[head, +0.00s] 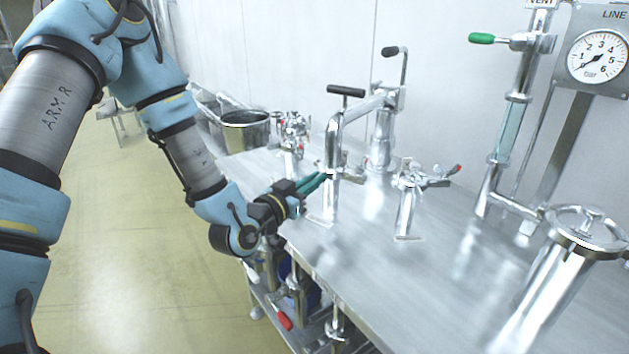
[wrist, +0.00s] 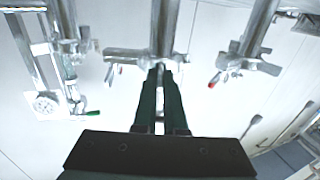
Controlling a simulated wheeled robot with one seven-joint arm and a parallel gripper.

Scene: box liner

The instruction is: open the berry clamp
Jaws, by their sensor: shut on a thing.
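My gripper (head: 318,184) has its teal fingers at the clamp (head: 345,170) on the middle steel pipe. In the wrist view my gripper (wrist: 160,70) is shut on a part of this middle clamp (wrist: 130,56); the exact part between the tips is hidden. A clamp with a red-tipped handle (head: 456,169) is on the short pipe to the right. Another clamp (head: 293,130) stands left of and behind the middle pipe. In the wrist view, a clamp with a red-tipped lever (wrist: 213,83) is right of my fingers. I cannot tell by colour which clamp is berry.
The steel table (head: 370,260) has free room at its front. A bent pipe with a black T-handle (head: 346,91) rises above the middle clamp. A gauge (head: 597,57), a green-handled valve (head: 482,38) and a lidded vessel (head: 586,228) stand at right. A steel pot (head: 246,134) is at left.

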